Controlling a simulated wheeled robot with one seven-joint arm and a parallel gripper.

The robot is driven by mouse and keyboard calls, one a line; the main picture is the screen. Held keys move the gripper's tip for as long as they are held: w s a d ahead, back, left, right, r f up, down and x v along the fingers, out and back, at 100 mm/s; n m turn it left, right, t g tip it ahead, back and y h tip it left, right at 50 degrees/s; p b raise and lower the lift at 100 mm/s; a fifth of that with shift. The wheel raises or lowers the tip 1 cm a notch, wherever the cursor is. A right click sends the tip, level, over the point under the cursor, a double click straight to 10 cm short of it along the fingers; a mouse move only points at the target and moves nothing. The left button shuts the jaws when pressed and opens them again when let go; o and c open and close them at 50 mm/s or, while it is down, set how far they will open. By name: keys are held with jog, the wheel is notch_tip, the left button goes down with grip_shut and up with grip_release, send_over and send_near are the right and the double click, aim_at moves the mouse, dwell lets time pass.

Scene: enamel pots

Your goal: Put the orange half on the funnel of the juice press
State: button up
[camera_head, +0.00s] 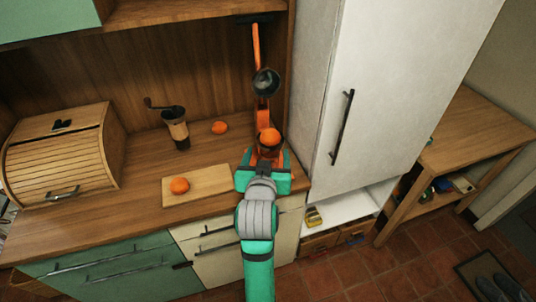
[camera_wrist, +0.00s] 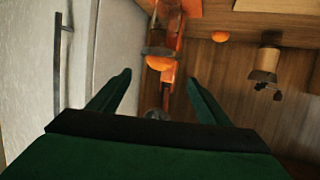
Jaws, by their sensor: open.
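The juice press (camera_head: 256,45) is orange, with a raised lever and a dark round pressing cup (camera_head: 265,82). An orange half (camera_head: 269,136) rests on the press's dark funnel (camera_head: 279,147), below the cup. In the wrist view the orange half (camera_wrist: 158,63) sits against the dark funnel rim (camera_wrist: 157,51), between and beyond my finger tips. My gripper (camera_wrist: 161,80) is open, its fingers apart with nothing held. In the head view it is just in front of the press, and my wrist hides part of the base.
A cutting board (camera_head: 212,182) bears another orange piece (camera_head: 180,185). A whole-looking orange (camera_head: 220,127) and a coffee grinder (camera_head: 177,128) stand behind it. A bread box (camera_head: 65,155) is at left. The white fridge (camera_head: 385,80) stands close on the right.

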jog(key=shift+v, duration=0.8)
jog(key=s+f+n+y, duration=0.1)
jog(key=s+f, duration=1.7)
jog(key=f, duration=0.2)
jog(key=s, duration=2.4)
jog(key=shift+s+t, duration=0.2)
jog(key=shift+t, duration=0.2)
